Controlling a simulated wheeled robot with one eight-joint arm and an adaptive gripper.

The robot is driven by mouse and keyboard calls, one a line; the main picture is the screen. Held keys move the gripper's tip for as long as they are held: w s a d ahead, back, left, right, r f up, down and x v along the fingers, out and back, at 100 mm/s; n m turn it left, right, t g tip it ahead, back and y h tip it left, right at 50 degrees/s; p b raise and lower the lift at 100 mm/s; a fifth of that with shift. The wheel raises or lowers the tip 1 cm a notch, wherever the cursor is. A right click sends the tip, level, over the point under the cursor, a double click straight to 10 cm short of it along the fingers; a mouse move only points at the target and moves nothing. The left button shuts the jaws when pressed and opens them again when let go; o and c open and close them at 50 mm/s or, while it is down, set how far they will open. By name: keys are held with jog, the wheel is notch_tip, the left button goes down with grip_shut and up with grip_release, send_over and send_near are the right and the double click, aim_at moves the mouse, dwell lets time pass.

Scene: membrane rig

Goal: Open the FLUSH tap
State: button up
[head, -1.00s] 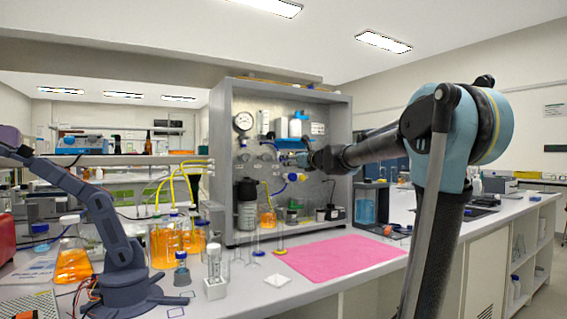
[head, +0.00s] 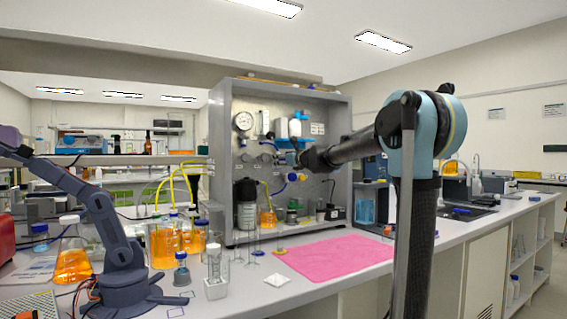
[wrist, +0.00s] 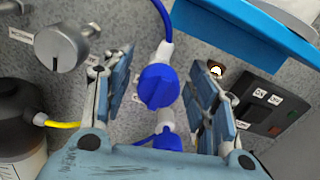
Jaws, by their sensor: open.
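A blue tap knob (wrist: 158,87) sits on a clear fitting with a blue tube above it, in the middle of the wrist view. A second blue part (wrist: 167,139) is just below it, partly hidden by my gripper. The blue tap also shows in the head view (head: 292,177). My gripper (wrist: 163,78) is open, with one finger on each side of the blue knob; contact cannot be told. In the head view my gripper (head: 302,158) is at the panel, small and dark. I cannot read a FLUSH label.
A grey knob (wrist: 62,47) is on the panel left of my gripper. A black switch box (wrist: 262,108) is to the right, under a blue ledge (wrist: 262,28). A dark bottle (wrist: 18,118) stands at lower left. A pink mat (head: 335,258) lies on the bench.

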jog(key=c, duration=1.1)
jog(key=shift+n, duration=0.3)
jog(key=n, duration=0.3)
jog(key=shift+n, duration=0.4)
jog(key=n, duration=0.4)
jog(key=shift+a+n, duration=0.1)
jog(key=shift+n, duration=0.2)
jog(key=n, duration=0.4)
jog(key=shift+s+f, duration=0.1)
jog(key=shift+f, duration=0.05)
jog(key=shift+f+n, duration=0.1)
jog(key=shift+n, duration=2.4)
jog(key=shift+s, duration=0.1)
